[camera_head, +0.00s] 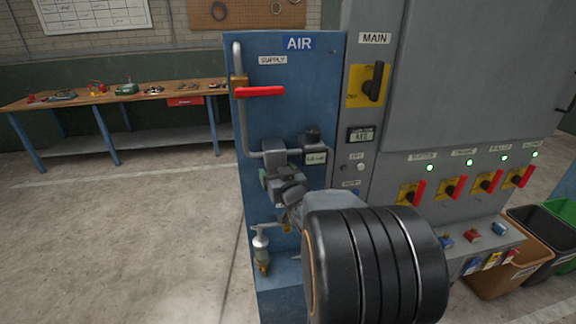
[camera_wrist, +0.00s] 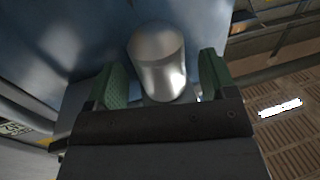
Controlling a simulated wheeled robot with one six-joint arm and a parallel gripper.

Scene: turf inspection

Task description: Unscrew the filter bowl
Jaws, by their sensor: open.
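In the wrist view, a smooth pale metallic cylinder (camera_wrist: 158,65), which looks like the filter bowl, stands between my gripper's (camera_wrist: 161,82) two green pads. The pads are open, with a visible gap on each side of it. How deep it sits between them is hard to tell. In the head view, my gripper (camera_head: 275,177) is at the blue AIR panel (camera_head: 290,85), just below the grey pipe fittings. My gripper and arm hide the bowl there.
A red supply lever (camera_head: 260,91) sits on the pipe above. A gauge unit (camera_head: 313,150) is right of my gripper. A small clear-bodied unit (camera_head: 262,248) hangs below left. The MAIN cabinet (camera_head: 470,80) with red-handled switches stands right. A workbench (camera_head: 115,96) is at the back left; the floor before it is clear.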

